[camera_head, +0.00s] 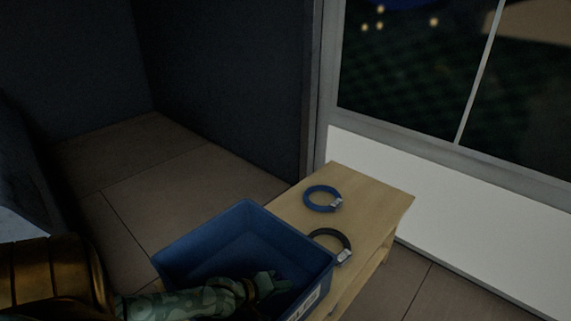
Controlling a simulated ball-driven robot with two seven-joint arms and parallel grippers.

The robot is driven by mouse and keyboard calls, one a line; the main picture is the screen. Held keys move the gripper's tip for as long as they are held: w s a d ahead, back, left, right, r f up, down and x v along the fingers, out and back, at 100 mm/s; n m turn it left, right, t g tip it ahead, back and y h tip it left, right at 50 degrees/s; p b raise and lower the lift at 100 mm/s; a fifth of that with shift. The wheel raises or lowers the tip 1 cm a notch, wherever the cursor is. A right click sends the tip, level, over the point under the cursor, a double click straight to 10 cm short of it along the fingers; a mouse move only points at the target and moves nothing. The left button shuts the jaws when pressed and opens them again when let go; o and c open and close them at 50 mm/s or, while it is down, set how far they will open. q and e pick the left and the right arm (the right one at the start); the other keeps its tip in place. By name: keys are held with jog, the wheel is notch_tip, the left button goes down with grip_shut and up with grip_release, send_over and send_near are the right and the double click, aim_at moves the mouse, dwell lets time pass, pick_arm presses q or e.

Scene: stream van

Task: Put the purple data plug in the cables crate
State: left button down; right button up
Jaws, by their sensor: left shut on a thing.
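The blue crate (207,232) stands on the near end of a wooden bench, open at the top. A white label (304,303) with dark lettering, partly cut off, is on its near right side. My left gripper (272,282) reaches in from the left, at the crate's near right part, and looks to be over or inside its opening. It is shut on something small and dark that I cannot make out. I see no purple plug clearly. My right gripper is not in view.
On the wooden bench (374,203) beside the crate lie a blue cable coil (309,201) and a black cable coil (346,240). Behind the bench are a white wall panel and a window. Open tiled floor (190,190) lies to the left.

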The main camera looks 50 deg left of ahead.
pick_arm(q)
jog(key=shift+r, duration=0.1)
jog(key=c, duration=2)
grip_release()
jog(key=o, duration=0.4)
